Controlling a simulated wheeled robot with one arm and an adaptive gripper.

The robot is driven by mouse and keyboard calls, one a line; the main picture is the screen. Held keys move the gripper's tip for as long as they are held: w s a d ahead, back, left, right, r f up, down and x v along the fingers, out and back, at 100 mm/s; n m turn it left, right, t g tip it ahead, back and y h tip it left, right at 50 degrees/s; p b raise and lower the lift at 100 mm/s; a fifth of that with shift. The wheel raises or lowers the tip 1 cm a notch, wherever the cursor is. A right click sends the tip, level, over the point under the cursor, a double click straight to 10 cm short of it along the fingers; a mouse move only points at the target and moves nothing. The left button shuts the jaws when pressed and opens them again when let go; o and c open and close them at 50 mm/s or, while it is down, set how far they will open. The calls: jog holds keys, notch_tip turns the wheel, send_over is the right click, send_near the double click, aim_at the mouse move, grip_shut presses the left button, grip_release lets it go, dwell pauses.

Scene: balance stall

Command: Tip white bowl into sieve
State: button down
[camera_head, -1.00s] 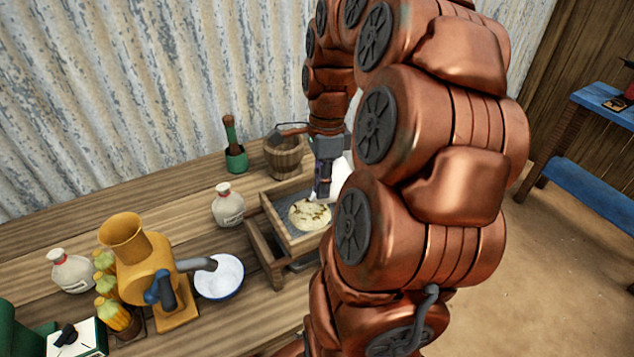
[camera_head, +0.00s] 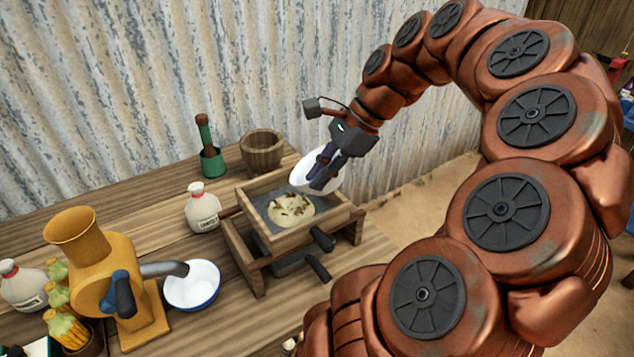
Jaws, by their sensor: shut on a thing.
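The white bowl (camera_head: 332,176) is held tilted over the right back part of the sieve. My gripper (camera_head: 322,178) is shut on it, and its fingers hide part of the bowl. The sieve (camera_head: 341,216) is a wooden box frame with a grey mesh, set on a wooden stand on the table. A pale round heap with dark flecks (camera_head: 291,210) lies on the mesh. I cannot tell whether anything is left in the bowl.
A yellow grinder (camera_head: 105,270) stands at the left, its spout over a blue-rimmed white bowl (camera_head: 207,283). Corncobs (camera_head: 62,300) stand at the far left.

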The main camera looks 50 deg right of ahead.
jog(key=t+y+b, duration=0.1)
jog(key=t+b, duration=0.1)
jog(key=b, duration=0.1)
jog(key=s+f+t+y+b, duration=0.1)
jog(key=t+b, duration=0.1)
jog(key=b, duration=0.1)
jog(key=s+d+n+t+y+b, duration=0.1)
jog(key=t+b, duration=0.1)
jog(key=b, duration=0.1)
jog(key=shift+s+d+f, duration=0.1)
jog(key=shift+s+f, duration=0.1)
jog(key=shift+f, duration=0.1)
jog(key=shift+r, duration=0.1)
dwell(0.5)
